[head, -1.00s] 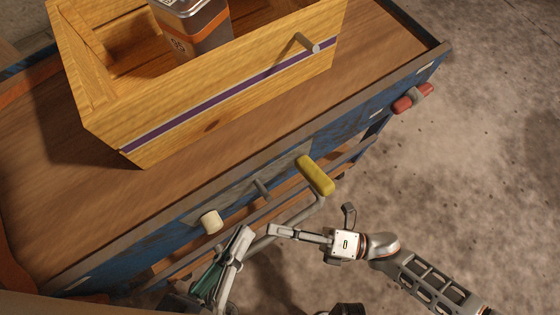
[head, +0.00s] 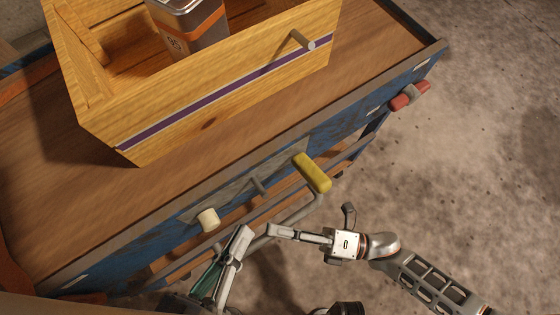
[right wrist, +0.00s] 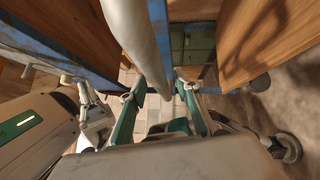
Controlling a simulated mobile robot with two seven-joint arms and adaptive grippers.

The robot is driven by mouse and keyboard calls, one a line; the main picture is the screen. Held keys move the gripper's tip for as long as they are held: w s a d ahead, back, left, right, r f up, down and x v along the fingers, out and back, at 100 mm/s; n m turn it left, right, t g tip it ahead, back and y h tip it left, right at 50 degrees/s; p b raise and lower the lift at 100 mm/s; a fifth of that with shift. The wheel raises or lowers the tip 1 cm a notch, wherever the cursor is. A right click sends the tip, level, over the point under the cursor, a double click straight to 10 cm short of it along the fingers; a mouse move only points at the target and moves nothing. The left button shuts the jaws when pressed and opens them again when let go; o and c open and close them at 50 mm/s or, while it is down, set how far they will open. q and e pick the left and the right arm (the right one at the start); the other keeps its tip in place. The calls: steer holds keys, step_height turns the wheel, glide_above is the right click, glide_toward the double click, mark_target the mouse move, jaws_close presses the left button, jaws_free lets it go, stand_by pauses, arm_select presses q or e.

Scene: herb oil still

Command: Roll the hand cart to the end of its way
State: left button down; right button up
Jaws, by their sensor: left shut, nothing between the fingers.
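The hand cart has a brown wooden top (head: 60,215) on a blue frame and fills the left and middle of the head view. A grey push bar (head: 297,214) bends down from beside a yellow grip (head: 312,172) on its near side.
A wooden crate (head: 225,105) with a purple stripe stands on the cart, holding a canister (head: 190,30). A white knob (head: 208,219) and a red handle (head: 409,96) stick out from the cart's near side. Bare floor (head: 480,150) lies to the right.

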steer(key=s+d+f, duration=0.1)
steer(key=d, duration=1)
steer(key=shift+s+d+f, duration=0.3)
steer(key=shift+s+d, duration=0.05)
steer(key=shift+d, duration=0.05)
